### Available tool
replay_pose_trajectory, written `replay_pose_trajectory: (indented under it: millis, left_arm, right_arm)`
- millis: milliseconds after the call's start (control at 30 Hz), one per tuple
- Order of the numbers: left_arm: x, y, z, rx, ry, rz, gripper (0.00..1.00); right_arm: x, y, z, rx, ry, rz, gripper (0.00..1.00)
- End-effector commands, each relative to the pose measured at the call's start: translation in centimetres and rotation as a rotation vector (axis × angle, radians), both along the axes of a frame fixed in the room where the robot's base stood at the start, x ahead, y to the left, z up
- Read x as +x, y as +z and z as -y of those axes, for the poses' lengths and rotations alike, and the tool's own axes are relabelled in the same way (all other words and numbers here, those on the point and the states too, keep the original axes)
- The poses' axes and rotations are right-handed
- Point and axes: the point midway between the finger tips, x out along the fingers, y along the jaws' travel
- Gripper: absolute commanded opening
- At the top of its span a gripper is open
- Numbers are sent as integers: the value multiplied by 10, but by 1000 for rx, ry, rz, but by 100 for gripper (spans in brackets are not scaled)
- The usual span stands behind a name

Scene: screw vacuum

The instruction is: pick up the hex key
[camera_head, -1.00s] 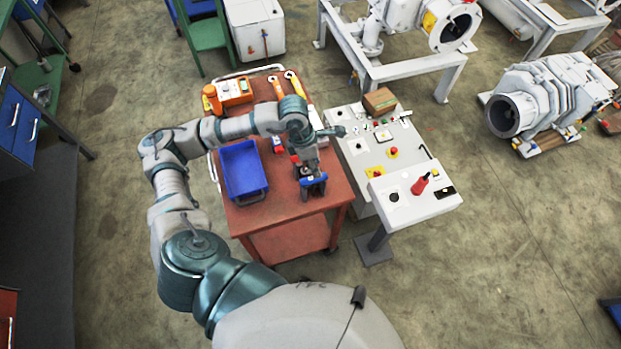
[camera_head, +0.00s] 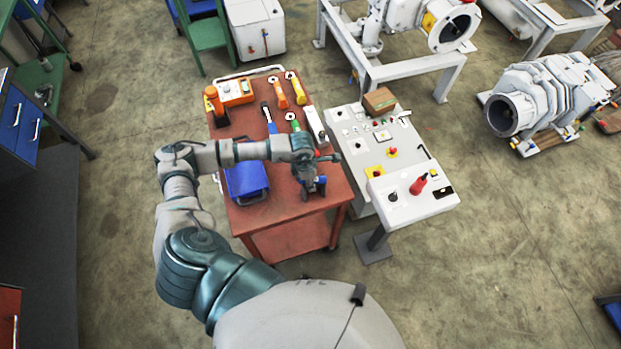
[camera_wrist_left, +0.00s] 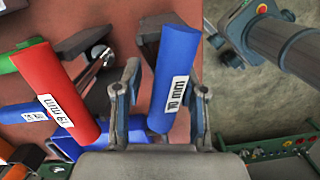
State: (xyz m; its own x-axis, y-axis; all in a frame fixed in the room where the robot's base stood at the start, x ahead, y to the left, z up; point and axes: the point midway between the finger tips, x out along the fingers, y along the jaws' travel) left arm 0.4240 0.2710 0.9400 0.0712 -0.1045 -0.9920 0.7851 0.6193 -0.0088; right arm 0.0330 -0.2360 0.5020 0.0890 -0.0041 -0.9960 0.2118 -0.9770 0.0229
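My left gripper (camera_head: 310,187) is over the front right part of the red cart top. In the left wrist view its two fingers (camera_wrist_left: 165,90) are spread. A red handle marked 19 mm (camera_wrist_left: 58,92) is left of the gripper. My right gripper is in neither view.
The red cart (camera_head: 262,212) carries a blue bin (camera_head: 246,182), partly behind my forearm, an orange device (camera_head: 236,91) and several coloured-handled tools at the back. A white control panel (camera_head: 407,200) stands close on the right. Open floor lies farther right.

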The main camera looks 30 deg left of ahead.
Motion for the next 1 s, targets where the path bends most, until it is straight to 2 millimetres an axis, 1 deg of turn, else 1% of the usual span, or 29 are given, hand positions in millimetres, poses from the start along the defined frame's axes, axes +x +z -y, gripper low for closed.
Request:
replay_pose_trajectory:
  millis: [33, 100, 200, 467, 500, 567, 600, 633, 833, 1000]
  left_arm:
    - [0, -8, 2, 2, 1, -2, 39]
    - [2, -18, 6, 3, 1, -1, 39]
    - [3, -26, 8, 5, 0, 1, 39]
    - [2, -31, 3, 0, 1, 1, 39]
    - [2, -31, 2, 0, 1, 1, 29]
    - [2, -31, 2, 0, 1, 1, 14]
    - [2, -31, 1, -2, 1, 1, 4]
    - [2, -31, 1, -2, 1, 1, 0]
    - [2, -32, 2, 1, 1, 0, 0]
    - [2, -32, 2, 3, 2, -1, 0]
  right_arm:
    - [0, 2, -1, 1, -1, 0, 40]
    - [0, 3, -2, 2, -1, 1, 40]
    - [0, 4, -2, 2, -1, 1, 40]
    - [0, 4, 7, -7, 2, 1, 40]
    - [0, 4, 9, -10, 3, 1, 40]
    - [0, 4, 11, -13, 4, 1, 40]
    - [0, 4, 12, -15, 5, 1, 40]
    - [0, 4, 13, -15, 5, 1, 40]
    - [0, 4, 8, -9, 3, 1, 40]
    - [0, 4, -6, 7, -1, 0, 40]
